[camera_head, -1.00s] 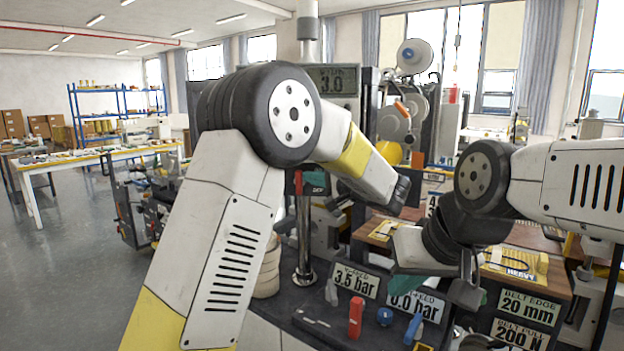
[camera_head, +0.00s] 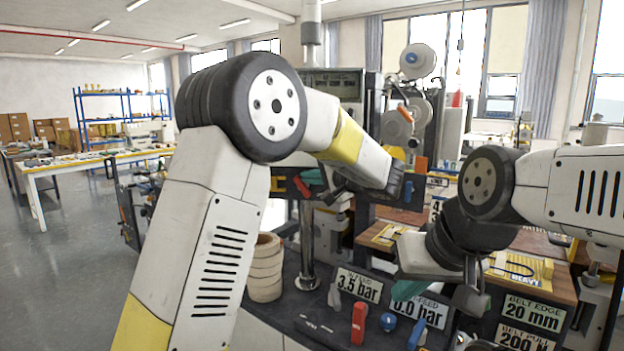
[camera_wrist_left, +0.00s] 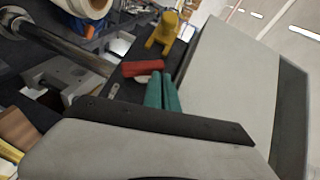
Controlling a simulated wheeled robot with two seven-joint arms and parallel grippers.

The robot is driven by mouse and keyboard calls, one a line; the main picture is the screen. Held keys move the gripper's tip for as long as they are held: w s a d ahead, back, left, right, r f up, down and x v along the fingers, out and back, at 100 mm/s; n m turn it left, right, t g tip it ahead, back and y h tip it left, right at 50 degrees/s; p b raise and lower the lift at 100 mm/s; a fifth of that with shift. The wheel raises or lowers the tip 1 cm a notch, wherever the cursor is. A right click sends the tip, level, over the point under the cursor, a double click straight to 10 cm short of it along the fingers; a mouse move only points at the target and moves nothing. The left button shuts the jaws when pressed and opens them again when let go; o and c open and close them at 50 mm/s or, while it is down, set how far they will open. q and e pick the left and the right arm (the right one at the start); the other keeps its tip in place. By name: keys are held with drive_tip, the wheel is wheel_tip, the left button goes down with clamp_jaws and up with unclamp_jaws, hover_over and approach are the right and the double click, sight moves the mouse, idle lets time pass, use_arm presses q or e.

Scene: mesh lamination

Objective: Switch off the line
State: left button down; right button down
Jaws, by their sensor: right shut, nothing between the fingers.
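The display shows small, unreadable text. My right gripper (camera_head: 408,289) is shut and empty above the 0.0 bar sign (camera_head: 420,311), partly hidden.
A 3.5 bar sign (camera_head: 358,285), a red handle (camera_head: 358,322) and a blue knob (camera_head: 387,322) stand on the dark machine deck. A metal post (camera_head: 306,245) and stacked cream rolls (camera_head: 265,268) stand at left. Open floor (camera_head: 70,270) lies further left.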

idle(0.5)
use_arm(q)
drive_tip(key=v, duration=0.7)
drive_tip(key=shift+s+d, duration=0.2)
drive_tip(key=shift+s, duration=0.1)
drive_tip(key=shift+r, duration=0.15)
